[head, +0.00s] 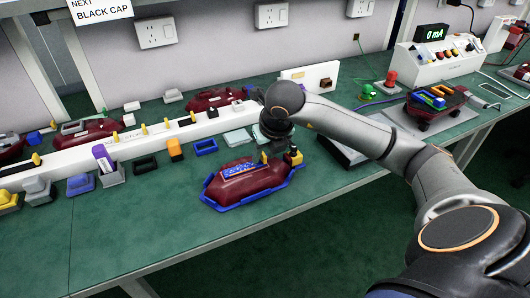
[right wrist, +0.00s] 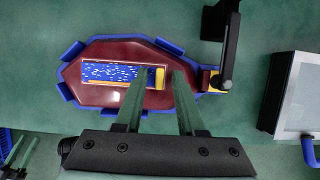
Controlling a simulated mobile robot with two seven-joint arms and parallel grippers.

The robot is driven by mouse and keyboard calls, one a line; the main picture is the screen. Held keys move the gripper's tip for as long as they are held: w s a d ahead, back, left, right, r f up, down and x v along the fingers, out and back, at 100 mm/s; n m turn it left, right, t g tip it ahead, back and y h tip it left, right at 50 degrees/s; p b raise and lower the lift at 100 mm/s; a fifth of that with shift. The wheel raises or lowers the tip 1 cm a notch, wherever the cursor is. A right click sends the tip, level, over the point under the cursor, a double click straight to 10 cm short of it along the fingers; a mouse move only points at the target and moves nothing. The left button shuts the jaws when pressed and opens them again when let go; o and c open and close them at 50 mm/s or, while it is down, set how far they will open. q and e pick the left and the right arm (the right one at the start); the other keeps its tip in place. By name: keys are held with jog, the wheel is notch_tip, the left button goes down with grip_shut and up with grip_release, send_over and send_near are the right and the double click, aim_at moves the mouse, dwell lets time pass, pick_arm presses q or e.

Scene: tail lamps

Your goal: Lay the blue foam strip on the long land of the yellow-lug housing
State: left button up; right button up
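The dark red housing (head: 243,187) sits in a blue cradle (head: 228,207) near the table's front edge. A yellow lug part (head: 292,157) shows at its right end. A blue strip with white specks (head: 238,169), which looks like the foam strip, lies flat along the housing's top. In the right wrist view the strip (right wrist: 115,75) lies lengthwise, with a yellow block (right wrist: 159,78) at its right end. My right gripper (right wrist: 158,75) is open above the housing, its fingertips either side of that block in the picture. Whether they touch anything is unclear.
A black frame (head: 146,164), an orange block (head: 174,148) and a blue frame (head: 206,146) stand left of the housing. A test box (head: 437,60) stands at the back right.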

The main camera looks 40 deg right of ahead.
jog(key=p+v, duration=0.2)
jog(key=v, duration=1)
jog(key=shift+r, duration=0.25)
jog(key=shift+s, duration=0.1)
dwell(0.4)
jog(key=shift+f, duration=0.1)
